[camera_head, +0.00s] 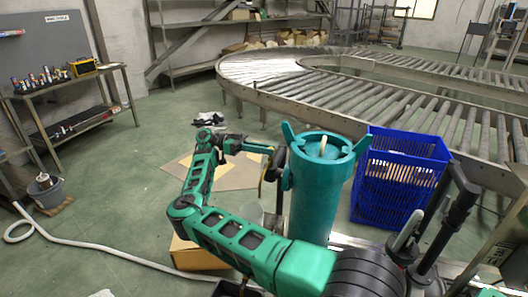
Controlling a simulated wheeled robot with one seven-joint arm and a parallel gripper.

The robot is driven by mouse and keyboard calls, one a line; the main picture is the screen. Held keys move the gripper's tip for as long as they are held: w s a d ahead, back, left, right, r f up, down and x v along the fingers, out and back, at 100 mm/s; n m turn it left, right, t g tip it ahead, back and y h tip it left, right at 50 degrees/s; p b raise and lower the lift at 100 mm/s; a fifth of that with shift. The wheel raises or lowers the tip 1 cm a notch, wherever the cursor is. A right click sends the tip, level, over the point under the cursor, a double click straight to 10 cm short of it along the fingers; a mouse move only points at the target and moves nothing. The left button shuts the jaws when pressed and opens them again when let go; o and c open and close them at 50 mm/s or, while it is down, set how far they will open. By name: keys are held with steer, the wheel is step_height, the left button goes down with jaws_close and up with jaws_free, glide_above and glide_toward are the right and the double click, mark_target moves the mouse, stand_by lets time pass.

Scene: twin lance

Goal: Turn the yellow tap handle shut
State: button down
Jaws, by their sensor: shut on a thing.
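A slim yellow piece, which looks like the yellow tap handle (263,180), shows beside the left side of a tall teal cylinder (316,205) with prongs at its open rim. My green and black arm reaches up from the bottom and bends right. My gripper (270,162) is at the end of it, close to the left side of the cylinder. It is shut on the yellow handle. The fingertips are small and dark here, and the handle's exact angle and the tap body behind it are hard to make out.
A blue plastic crate (400,180) stands right of the cylinder. A roller conveyor (285,85) curves behind. Flat cardboard (215,172) lies on the floor behind my arm. A white hose (95,243) and a grey bucket (46,188) are at left. Open floor lies left of my arm.

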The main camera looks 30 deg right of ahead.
steer(key=shift+s+f, duration=0.1)
stand_by(0.4)
steer(key=c, duration=1.8)
jaws_free()
